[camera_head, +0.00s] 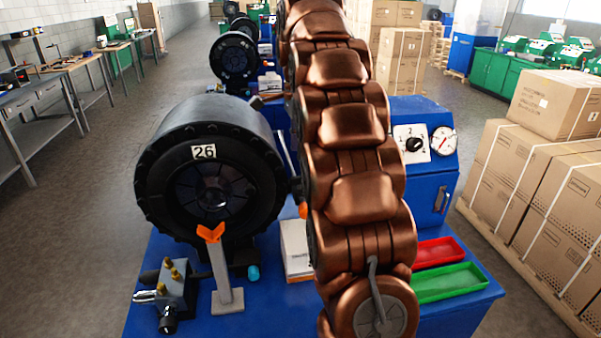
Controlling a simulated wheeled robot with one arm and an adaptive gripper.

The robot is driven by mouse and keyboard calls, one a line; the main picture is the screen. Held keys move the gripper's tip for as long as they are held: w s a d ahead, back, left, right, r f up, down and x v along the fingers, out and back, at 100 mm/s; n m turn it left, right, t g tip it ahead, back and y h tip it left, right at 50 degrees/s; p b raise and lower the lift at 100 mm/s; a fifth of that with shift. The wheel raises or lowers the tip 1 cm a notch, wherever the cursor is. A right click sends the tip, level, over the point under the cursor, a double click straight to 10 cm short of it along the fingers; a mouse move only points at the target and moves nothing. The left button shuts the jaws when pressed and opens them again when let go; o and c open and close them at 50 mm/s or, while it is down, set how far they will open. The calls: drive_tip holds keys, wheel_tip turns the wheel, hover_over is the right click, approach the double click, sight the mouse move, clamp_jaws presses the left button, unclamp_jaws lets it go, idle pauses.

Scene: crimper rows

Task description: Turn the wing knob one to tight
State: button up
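No part that I can surely name as wing knob one shows. A small black knob (414,144) sits on a white numbered dial plate on the blue cabinet, right of my arm. Its exact setting is too small to read surely. An orange V-shaped piece (211,233) tops a grey post in front of the black crimper head (212,150) marked 26. Another small orange piece (303,210) shows at the left edge of my arm, mostly hidden. My copper arm rises through the middle and covers part of the machine. My gripper is not in view.
A gauge (443,141) is beside the dial. Red (438,252) and green (449,282) trays lie on the blue bench (275,318). A metal block with brass fittings (176,290) stands at front left. Stacked cartons (545,200) stand at right; the left floor is clear.

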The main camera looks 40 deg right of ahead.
sight(300, 177)
drive_tip(key=shift+d+f+b, duration=0.1)
drive_tip(key=shift+f+b, duration=1.3)
drive_tip(key=shift+f, duration=0.1)
drive_tip(key=shift+f+p, duration=0.95)
drive_tip(key=shift+f, duration=1.45)
drive_tip(key=shift+c, duration=0.4)
clamp_jaws()
